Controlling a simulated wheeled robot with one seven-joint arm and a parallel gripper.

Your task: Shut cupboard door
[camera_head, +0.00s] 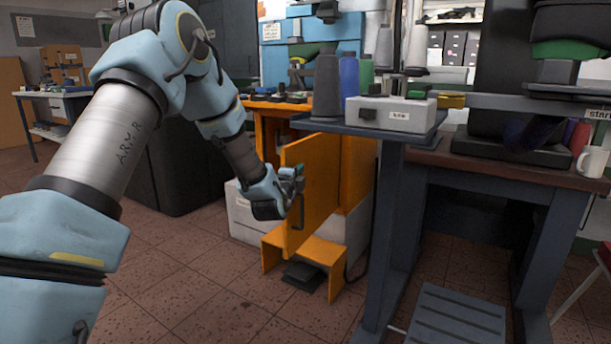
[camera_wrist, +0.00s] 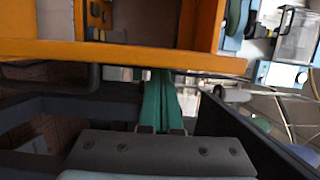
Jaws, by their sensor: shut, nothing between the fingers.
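The orange cupboard (camera_head: 358,168) stands under a cluttered worktop in the head view. Its orange door (camera_head: 318,185) stands open, swung out from the cupboard toward the camera. My gripper (camera_head: 299,178) is beside the door's left face, near its outer edge. In the wrist view the green fingers of my gripper (camera_wrist: 160,98) are together, with nothing held between them. Their tips reach an orange edge (camera_wrist: 120,52) that crosses the picture; I cannot tell whether they touch it. A dark handle-like bar (camera_wrist: 50,78) shows to the left of the fingers.
An orange step-like stand (camera_head: 325,252) is below the door on the tiled floor. A blue-grey table (camera_head: 372,133) with spools and a white box (camera_head: 392,114) stands close to the right. A grey footrest (camera_head: 455,318) lies in front.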

